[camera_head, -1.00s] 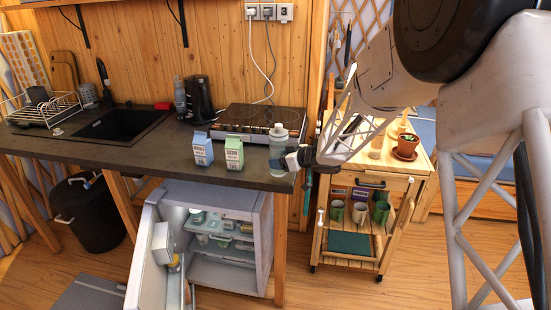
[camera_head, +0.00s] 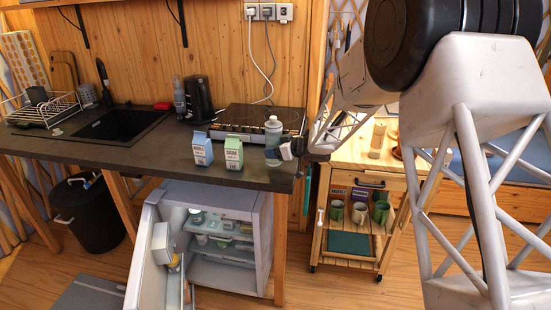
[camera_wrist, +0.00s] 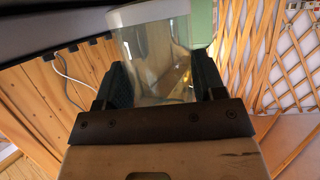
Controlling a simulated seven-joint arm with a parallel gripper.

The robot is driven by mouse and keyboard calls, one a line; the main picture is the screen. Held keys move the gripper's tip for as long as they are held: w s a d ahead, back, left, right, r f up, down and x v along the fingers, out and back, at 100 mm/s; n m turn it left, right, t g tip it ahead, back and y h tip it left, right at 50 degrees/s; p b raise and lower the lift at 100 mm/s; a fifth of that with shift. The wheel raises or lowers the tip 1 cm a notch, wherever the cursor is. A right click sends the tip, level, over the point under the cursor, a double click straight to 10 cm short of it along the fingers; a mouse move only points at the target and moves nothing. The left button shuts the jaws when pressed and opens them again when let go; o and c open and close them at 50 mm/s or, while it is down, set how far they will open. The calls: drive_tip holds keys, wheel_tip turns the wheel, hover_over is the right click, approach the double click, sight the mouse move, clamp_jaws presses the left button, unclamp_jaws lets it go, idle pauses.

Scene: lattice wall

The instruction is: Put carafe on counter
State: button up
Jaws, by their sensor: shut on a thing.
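The carafe (camera_head: 272,133) is clear with a pale top. It stands upright over the right end of the dark counter (camera_head: 150,162), just right of the green carton. My gripper (camera_head: 280,152) is shut on it from the right side. In the wrist view the clear carafe (camera_wrist: 155,62) sits between my two dark fingers (camera_wrist: 160,85). I cannot tell whether its base touches the counter top.
A blue carton (camera_head: 202,149) and a green carton (camera_head: 234,153) stand left of the carafe. A cooktop (camera_head: 258,118) lies behind it. A wooden cart (camera_head: 350,215) with several cups stands right of the counter. An open fridge (camera_head: 235,240) is below.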

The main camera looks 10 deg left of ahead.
drive_tip(key=shift+f, duration=1.7)
drive_tip(key=shift+f, duration=0.15)
drive_tip(key=o, duration=1.1)
drive_tip(key=shift+c, duration=0.2)
drive_tip(key=shift+d, duration=0.1)
drive_tip(key=v, duration=1.2)
